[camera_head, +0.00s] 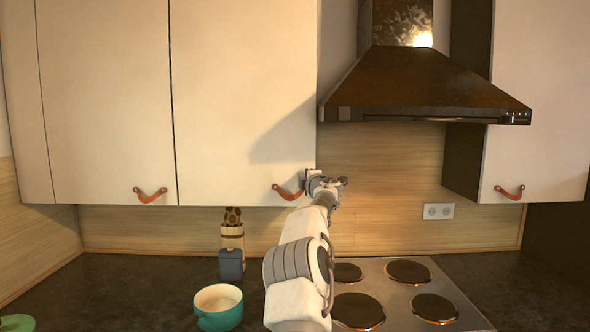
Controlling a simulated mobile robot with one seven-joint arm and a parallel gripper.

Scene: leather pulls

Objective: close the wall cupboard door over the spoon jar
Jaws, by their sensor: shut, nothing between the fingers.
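The wall cupboard door (235,90) above the spoon jar looks flush, or nearly so, with the door to its left; a small gap at its right edge cannot be ruled out. Its orange-brown leather pull (286,193) hangs near the lower right corner. The spoon jar (232,236) stands on the counter against the backsplash, with brown spotted spoon tops showing. My gripper (308,180) is shut and empty at the door's lower right corner, just right of the pull. It overlaps the door's edge in the picture; whether it touches cannot be told.
A range hood (420,85) hangs right of the door, above a hob (408,290). A dark grey container (231,265) stands before the jar, and a teal bowl (219,307) is nearer. Another cupboard door (540,100) is at far right. My arm hides some counter.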

